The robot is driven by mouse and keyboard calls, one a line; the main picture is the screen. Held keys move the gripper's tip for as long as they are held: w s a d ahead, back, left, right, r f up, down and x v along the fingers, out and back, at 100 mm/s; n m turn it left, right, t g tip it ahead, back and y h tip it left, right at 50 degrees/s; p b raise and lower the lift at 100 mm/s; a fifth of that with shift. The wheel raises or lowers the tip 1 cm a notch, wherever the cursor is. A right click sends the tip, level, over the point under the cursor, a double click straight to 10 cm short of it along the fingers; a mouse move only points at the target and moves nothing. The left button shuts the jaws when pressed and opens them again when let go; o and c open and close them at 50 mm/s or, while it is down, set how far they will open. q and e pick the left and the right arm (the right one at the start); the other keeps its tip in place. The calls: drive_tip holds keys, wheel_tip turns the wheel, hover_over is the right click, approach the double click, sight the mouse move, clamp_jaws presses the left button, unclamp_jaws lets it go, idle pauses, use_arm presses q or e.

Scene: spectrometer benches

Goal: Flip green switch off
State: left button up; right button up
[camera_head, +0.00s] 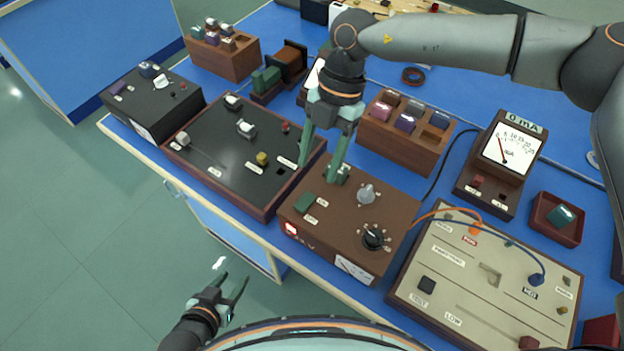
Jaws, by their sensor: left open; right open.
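A brown power box (336,222) stands at the front edge of the blue bench. A green switch (305,203) sits on its top at the left, with small white labels beside it. I cannot tell its on or off position. A red lit display (291,228) shows on the box's front. My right gripper (320,172) is open and points down over the back left of the box, behind the switch and apart from it. One finger is by the box's top; contact is unclear. My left gripper (230,289) is open and empty, low over the floor in front of the bench.
The box also carries a grey knob (366,194) and a black dial (373,237). A black panel (225,150) stands left, a beige board (480,270) with cables right. A wooden block rack (402,145) and a meter (508,150) stand behind.

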sight(309, 196)
drive_tip(key=x, duration=0.5)
drive_tip(key=shift+s+f, duration=0.1)
drive_tip(key=shift+f, duration=0.25)
drive_tip(key=shift+c, duration=0.3)
clamp_jaws()
